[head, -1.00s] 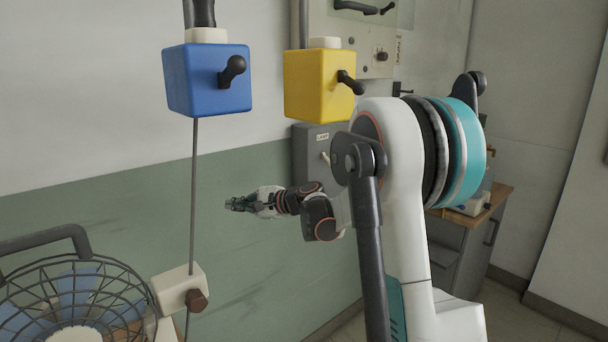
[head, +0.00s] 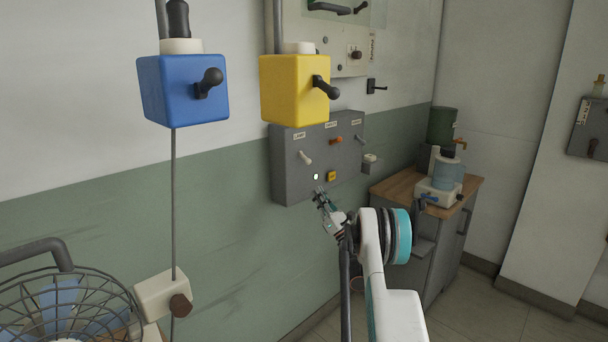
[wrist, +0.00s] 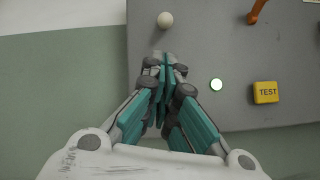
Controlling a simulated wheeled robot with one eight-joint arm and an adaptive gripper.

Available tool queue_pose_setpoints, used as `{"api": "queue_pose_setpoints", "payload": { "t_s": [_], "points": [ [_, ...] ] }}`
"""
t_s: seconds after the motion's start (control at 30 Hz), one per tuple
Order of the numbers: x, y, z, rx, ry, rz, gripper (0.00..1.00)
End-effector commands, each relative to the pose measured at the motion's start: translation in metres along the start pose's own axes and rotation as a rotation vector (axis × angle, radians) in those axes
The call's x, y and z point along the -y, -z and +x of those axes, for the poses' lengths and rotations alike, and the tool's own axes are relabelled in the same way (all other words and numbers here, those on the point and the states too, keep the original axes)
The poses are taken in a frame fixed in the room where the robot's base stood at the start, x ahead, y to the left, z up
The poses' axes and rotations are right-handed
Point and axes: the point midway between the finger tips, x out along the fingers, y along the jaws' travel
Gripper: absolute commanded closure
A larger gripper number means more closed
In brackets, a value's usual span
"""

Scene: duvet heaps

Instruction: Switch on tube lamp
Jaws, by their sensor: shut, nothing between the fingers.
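A grey switch panel (head: 290,180) hangs on the wall below the yellow box. Its left switch, a white lever (head: 304,157), sits under a small label that reads LAMP in the earlier view. In the wrist view the round white tip of the lever (wrist: 165,19) is just beyond my fingertips. My gripper (head: 320,190) is shut and empty, low in front of the panel. The fingers (wrist: 165,62) point up towards the white lever, apart from it in the picture; the depth between them is unclear. I cannot make out a tube lamp.
The panel also has an orange lever (head: 336,140), a lit indicator (wrist: 216,85) and a yellow TEST button (wrist: 265,92). A blue box (head: 183,90) and a yellow box (head: 293,90) with black handles hang nearby. A wooden-topped cabinet (head: 400,188) stands right.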

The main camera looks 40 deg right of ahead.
Motion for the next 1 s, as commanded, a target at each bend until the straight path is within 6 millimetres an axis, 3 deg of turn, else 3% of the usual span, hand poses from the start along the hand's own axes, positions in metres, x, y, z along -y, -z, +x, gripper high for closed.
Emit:
{"api": "queue_pose_setpoints", "payload": {
  "t_s": [0.43, 1.0],
  "points": [
    [0.000, 0.001, 0.009, 0.000, 0.000, 0.001, 1.00],
    [0.000, 0.001, 0.093, 0.000, 0.000, 0.000, 1.00]
  ]
}}
